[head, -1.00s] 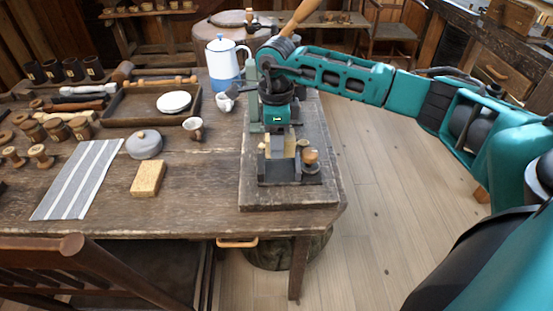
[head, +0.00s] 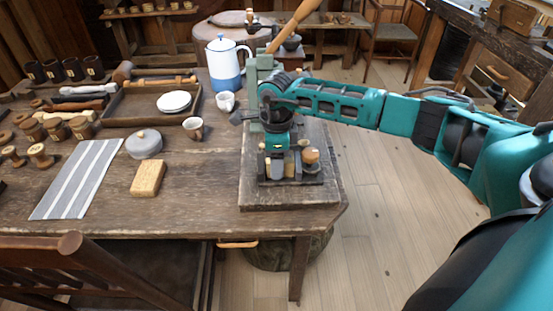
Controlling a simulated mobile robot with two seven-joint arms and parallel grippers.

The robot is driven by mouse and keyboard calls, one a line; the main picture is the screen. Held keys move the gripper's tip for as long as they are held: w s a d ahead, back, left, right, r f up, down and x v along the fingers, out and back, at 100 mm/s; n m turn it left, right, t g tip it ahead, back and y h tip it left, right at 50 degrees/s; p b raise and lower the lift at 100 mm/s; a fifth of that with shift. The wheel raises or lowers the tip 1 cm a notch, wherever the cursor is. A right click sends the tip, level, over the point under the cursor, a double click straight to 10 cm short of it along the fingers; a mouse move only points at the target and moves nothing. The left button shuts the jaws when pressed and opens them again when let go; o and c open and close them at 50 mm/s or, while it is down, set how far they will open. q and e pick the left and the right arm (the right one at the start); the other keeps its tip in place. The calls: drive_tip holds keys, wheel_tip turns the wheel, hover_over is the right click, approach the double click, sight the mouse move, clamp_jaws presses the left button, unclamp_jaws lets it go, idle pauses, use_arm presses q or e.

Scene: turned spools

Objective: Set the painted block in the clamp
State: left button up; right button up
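The clamp is a grey-green upright frame (head: 252,85) on a wooden board (head: 322,193) at the table's right end, with a long wooden handle rising from its top. A small round wooden knob (head: 311,156) sits at its low front right. My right gripper (head: 278,163) points down in front of the frame, low over the clamp's base. A small pale piece shows between its fingertips among grey uprights. I cannot tell if this is the painted block or whether the fingers grip it; the hand hides most of it. My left gripper is out of view.
A plain wooden block (head: 148,178) lies beside a striped cloth (head: 80,180). A lidded grey pot (head: 144,144), cups, a tray (head: 122,108) with a white dish, and several spools stand to the left. A blue-white pot (head: 225,65) stands behind. The front middle of the table is clear.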

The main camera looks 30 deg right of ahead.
drive_tip(key=o, duration=0.4)
wheel_tip(320, 180, up, 12)
drive_tip(key=shift+r, duration=0.2)
idle(0.7)
